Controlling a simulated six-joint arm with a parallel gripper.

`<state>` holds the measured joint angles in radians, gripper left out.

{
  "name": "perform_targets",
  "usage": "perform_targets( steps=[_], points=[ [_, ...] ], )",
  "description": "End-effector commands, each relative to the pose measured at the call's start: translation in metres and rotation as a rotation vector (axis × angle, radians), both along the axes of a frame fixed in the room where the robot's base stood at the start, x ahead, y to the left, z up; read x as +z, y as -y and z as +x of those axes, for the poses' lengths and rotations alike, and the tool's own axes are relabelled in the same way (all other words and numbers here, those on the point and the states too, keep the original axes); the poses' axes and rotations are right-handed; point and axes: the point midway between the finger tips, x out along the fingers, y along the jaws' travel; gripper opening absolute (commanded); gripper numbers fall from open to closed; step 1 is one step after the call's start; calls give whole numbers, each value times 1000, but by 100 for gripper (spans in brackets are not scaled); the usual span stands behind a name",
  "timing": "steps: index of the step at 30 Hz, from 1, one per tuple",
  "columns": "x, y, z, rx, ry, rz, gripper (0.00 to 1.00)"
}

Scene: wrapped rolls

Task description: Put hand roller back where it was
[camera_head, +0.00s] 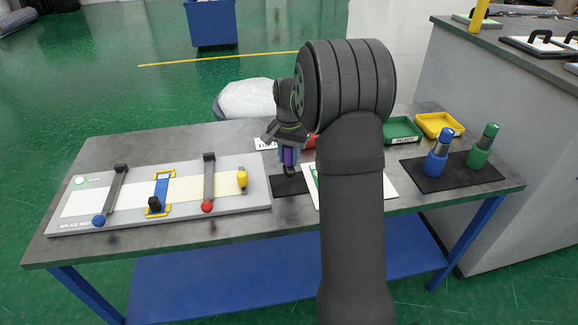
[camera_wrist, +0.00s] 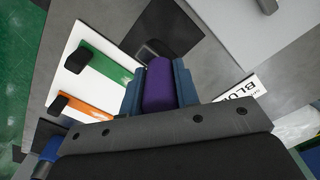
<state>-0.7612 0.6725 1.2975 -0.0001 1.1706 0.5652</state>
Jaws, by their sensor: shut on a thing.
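My gripper (camera_head: 289,157) is shut on the purple handle of the hand roller (camera_head: 289,156). In the wrist view the purple handle (camera_wrist: 158,85) sits between the two blue fingers of the gripper (camera_wrist: 159,86). A dark roller end shows below the handle in the head view. The roller is over a small black mat (camera_head: 287,186) on the grey table, just right of the splice board. The mat also shows in the wrist view (camera_wrist: 134,33), ahead of the fingers. I cannot tell whether the roller touches it.
The splice board (camera_head: 255,196) with clamp bars lies at left. A white card with green and orange strips (camera_wrist: 84,70) lies beside the mat. Green (camera_head: 403,131) and yellow (camera_head: 440,124) trays and blue and green bottles on a black mat (camera_head: 435,184) stand at right.

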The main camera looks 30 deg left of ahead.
Motion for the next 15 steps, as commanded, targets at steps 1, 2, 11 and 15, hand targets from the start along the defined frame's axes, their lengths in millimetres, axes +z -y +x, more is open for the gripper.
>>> perform_targets(
  steps=[1,2,11,15],
  points=[
    [-4,0,0,0,-1,-1,6],
    [-8,0,0,0,-1,-1,6],
    [-39,0,0,0,0,1,6],
    [-38,0,0,0,0,1,6]
  ],
)
